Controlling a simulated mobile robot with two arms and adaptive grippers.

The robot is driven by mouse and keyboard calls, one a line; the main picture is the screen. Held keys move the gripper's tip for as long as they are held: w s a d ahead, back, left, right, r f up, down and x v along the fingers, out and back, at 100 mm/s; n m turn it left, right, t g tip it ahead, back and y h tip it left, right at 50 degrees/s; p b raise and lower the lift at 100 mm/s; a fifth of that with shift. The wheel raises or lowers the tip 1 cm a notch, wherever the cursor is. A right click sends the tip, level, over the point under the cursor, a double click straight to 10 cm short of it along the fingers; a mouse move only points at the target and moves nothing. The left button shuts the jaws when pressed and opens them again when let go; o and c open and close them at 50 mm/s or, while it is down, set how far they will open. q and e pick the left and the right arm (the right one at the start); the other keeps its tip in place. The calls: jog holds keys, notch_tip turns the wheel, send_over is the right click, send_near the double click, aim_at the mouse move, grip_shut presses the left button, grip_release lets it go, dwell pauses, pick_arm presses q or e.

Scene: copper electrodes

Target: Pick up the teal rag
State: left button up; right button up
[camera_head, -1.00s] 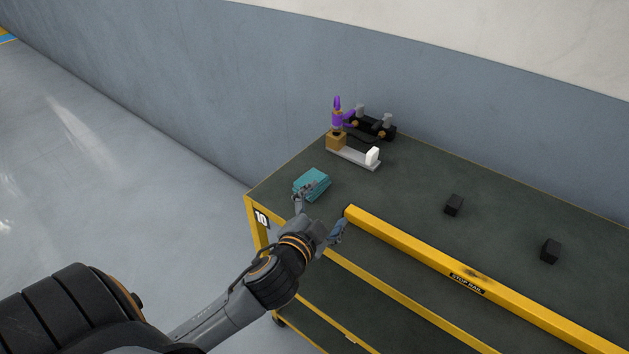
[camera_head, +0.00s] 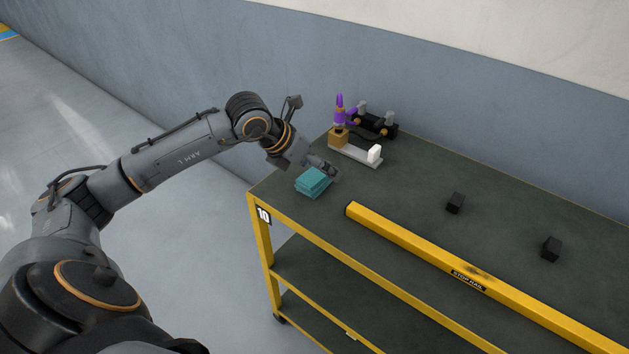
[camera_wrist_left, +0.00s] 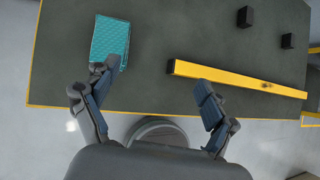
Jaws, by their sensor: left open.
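The teal rag (camera_head: 312,182) lies folded in a small stack near the left corner of the cart's dark top. It also shows in the left wrist view (camera_wrist_left: 110,40), at the upper left. My left gripper (camera_head: 324,167) is just behind the rag in the head view, pointing down and to the right. In the left wrist view my left gripper (camera_wrist_left: 155,80) is open and empty. Its left finger overlaps the rag's lower edge in the picture; I cannot tell whether it touches. The right finger is well clear of the rag. My right gripper is not in view.
A yellow stop rail (camera_head: 430,245) runs along the cart's front edge, right of the rag. A fixture with purple parts (camera_head: 341,117) stands behind the rag. Two black blocks (camera_head: 455,203) (camera_head: 551,248) sit at the right. The top between them is clear.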

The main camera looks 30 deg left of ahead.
pick_arm(q)
jog(key=a+y, duration=0.2)
jog(key=a, duration=0.4)
jog(key=p, duration=0.2)
send_near(314, 176)
jog(key=shift+n, duration=0.3)
jog(key=x, duration=0.5)
jog(key=shift+w+r, duration=0.15)
jog(key=shift+w, duration=0.1)
jog(key=shift+w+d+f+p, duration=0.1)
jog(key=shift+w+f+p, duration=0.2)
jog(key=shift+f, duration=0.15)
jog(key=p+x, duration=0.1)
jog(key=x, duration=0.3)
jog(key=shift+s+f, duration=0.15)
jog(key=shift+f, duration=0.05)
jog(key=shift+y, duration=0.3)
jog(key=shift+c, duration=0.2)
jog(key=c, duration=1.2)
